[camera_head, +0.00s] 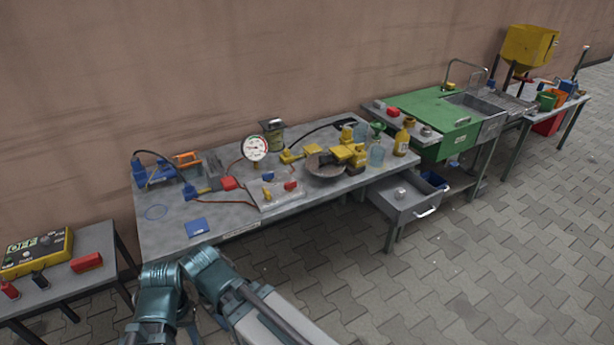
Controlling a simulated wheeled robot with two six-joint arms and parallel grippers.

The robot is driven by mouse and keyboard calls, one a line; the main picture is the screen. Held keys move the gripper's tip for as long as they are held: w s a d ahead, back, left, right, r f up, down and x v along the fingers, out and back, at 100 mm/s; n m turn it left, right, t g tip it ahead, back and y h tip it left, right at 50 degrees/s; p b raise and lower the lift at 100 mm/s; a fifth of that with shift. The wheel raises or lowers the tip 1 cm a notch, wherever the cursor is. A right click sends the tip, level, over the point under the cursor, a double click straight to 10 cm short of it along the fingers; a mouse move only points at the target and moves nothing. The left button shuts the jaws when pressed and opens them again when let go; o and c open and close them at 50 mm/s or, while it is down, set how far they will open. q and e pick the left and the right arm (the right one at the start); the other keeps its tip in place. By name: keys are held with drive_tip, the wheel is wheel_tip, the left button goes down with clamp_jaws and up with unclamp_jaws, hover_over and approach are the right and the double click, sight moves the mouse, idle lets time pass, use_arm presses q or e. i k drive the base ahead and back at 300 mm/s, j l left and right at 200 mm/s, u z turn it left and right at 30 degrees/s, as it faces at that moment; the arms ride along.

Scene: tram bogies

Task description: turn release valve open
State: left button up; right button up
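A grey workbench (240,222) stands against the wall and holds small fittings. A round white pressure gauge (254,148) stands upright toward its back. In front of it lies a light plate (277,200) with a small yellow part (267,193) and a small red part (291,186) on it. Teal and grey links of my arm show at the bottom; neither gripper can be seen.
A dark bowl (325,166) and yellow fittings (350,153) crowd the bench's right half. An open drawer (402,205) juts out at right. A side table (85,245) with a yellow control box (36,254) is at left. Paved floor (440,285) is clear at front right.

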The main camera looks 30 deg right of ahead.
sight(290, 186)
drive_tip(key=i+l+z, duration=0.3)
drive_tip(key=i+l, duration=0.15)
drive_tip(key=i+l+z, duration=0.3)
drive_tip(key=i+l, duration=0.2)
